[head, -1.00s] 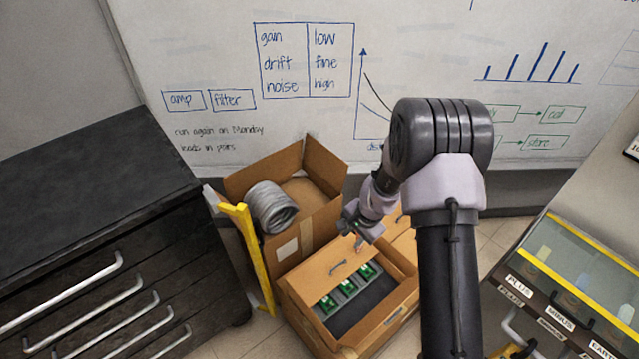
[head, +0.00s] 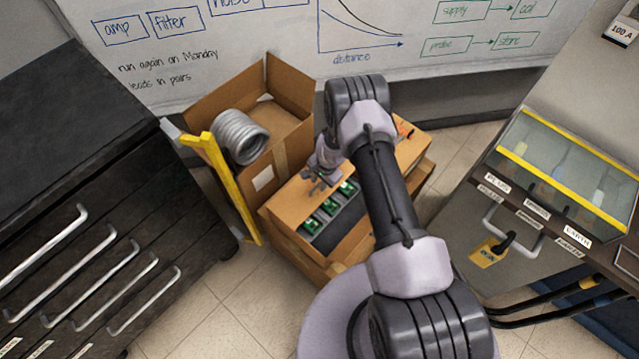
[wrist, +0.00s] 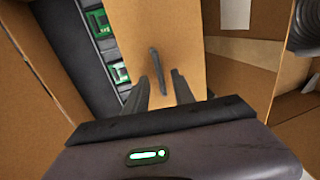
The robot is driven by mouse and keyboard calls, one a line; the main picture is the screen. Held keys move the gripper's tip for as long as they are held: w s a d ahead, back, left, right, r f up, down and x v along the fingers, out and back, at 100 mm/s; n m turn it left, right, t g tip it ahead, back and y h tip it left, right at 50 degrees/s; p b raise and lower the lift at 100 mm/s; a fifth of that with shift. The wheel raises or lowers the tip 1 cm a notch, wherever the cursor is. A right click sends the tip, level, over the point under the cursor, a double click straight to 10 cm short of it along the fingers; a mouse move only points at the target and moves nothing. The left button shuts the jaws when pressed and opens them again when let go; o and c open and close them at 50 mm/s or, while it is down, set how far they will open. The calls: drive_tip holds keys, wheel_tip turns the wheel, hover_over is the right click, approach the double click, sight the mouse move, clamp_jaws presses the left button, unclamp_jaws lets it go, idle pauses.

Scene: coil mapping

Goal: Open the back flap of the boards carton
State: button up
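The boards carton (head: 310,265) stands on the floor, with several green boards (head: 329,207) in dark slots inside. A tan flap (head: 284,207) lies over part of its opening on the side towards the taller carton. In the wrist view this flap (wrist: 205,50) has a dark slot, and boards (wrist: 104,25) show to its left. My gripper (head: 318,188) is just over the flap. In the wrist view its two fingers (wrist: 162,90) are apart, one on each side of the slot's near end, with nothing held. I cannot tell whether they touch the flap. My arm hides the carton's right part.
A taller open carton (head: 262,183) with a grey coil of hose (head: 239,137) stands close behind. A yellow upright piece (head: 228,182) is at its left. A black drawer cabinet (head: 90,190) is at left, and a bench with a yellow-edged case (head: 570,175) at right.

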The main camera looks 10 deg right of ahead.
clamp_jaws()
idle(1.5)
